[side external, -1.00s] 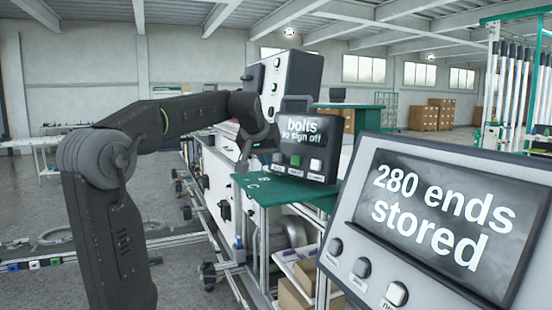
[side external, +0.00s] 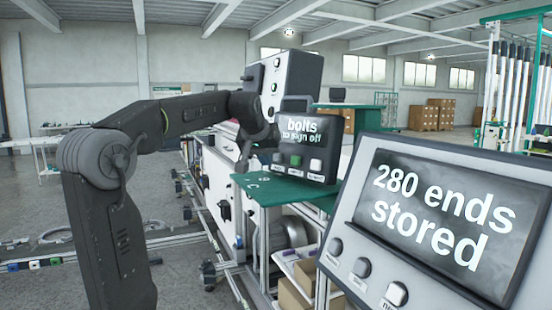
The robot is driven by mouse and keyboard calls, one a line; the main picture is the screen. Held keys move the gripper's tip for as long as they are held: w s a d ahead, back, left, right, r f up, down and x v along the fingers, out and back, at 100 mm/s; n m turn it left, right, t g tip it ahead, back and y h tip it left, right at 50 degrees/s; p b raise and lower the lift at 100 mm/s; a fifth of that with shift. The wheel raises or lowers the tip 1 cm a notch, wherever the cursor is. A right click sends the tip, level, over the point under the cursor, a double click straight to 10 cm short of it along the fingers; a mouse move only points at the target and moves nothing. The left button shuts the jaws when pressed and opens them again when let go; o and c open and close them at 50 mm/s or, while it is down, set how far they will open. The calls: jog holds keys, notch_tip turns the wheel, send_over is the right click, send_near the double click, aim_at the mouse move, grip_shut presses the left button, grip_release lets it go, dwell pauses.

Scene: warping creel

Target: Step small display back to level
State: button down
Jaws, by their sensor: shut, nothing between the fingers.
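The small display (side external: 306,130) is a dark box standing on a green-topped stand (side external: 255,190). Its screen reads "bolts to sign off". Below the screen is a row of buttons (side external: 295,160), with a pale one (side external: 315,165) at the right; their labels are too small to read. My gripper (side external: 245,164) is shut and empty, pointing down just left of the small display, above the back left of the green top. Its fingertips are small and dark here, and I cannot tell whether they touch anything.
A large display (side external: 440,215) in the right foreground reads "280 ends stored" and has several buttons. A pale control box (side external: 285,82) with knobs stands behind my wrist. Machine frames and rails lie below the stand. Open floor (side external: 190,285) lies at the lower left.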

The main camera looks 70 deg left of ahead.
jog(key=shift+w, duration=0.1)
jog(key=shift+w+a+f, duration=0.1)
jog(key=shift+w+a, duration=0.05)
jog(key=shift+w, duration=0.2)
jog(key=shift+w+a+f, duration=0.15)
jog(key=shift+w+a, duration=0.05)
jog(key=shift+w, duration=0.4)
dwell(1.2)
dwell(0.5)
jog(key=shift+s+d+r, duration=0.1)
jog(key=shift+s+d, duration=0.1)
jog(key=shift+s, duration=0.35)
jog(key=shift+s+d+r, duration=0.1)
jog(key=shift+s+d, duration=0.05)
jog(key=shift+s, duration=0.35)
jog(key=shift+s+d+r, duration=0.15)
jog(key=shift+s+d, duration=0.15)
jog(key=shift+s, duration=0.45)
jog(key=shift+s+d+r, duration=0.15)
jog(key=shift+s+d, duration=0.1)
jog(key=shift+s, duration=0.55)
jog(key=shift+s+d+r, duration=0.15)
jog(key=shift+s+d, duration=0.15)
jog(key=shift+s, duration=0.45)
